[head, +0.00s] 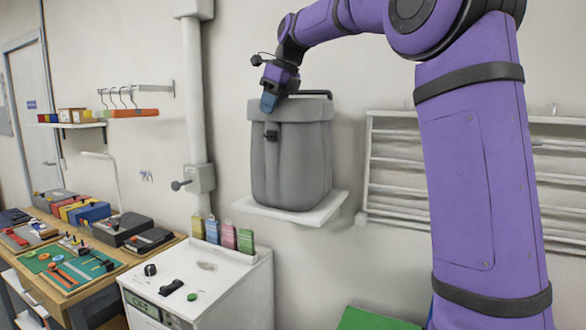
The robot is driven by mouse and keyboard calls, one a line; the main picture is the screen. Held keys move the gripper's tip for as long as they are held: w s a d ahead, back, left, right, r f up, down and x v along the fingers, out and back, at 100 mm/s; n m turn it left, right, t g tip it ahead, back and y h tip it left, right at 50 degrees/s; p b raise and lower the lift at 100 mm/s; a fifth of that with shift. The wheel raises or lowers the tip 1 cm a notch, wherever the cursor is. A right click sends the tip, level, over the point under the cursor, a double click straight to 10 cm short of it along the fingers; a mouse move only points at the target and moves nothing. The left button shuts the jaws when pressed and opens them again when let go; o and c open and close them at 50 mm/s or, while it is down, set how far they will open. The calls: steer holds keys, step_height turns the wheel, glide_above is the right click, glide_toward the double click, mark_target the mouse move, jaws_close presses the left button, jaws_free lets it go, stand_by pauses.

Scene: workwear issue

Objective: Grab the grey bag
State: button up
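The grey bag (292,165) stands upright on a small white wall shelf (318,212). It has a folded top, a dark buckle at the front and a dark bar or handle along its top edge. My gripper (268,103) is at the top left of the bag, pointing down, in front of or over its upper edge. The fingertips look blue-grey and close together. I cannot tell whether they touch the bag or have anything between them.
A white cabinet (225,290) with knobs and coloured tags stands below left. A workbench (125,258) with boxes and tools is at far left. A slatted wall rack (395,165) is right of the bag. A pipe (193,100) runs down the wall left of it.

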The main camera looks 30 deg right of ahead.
steer(key=shift+f, duration=0.1)
stand_by(0.3)
jaws_close()
stand_by(1.3)
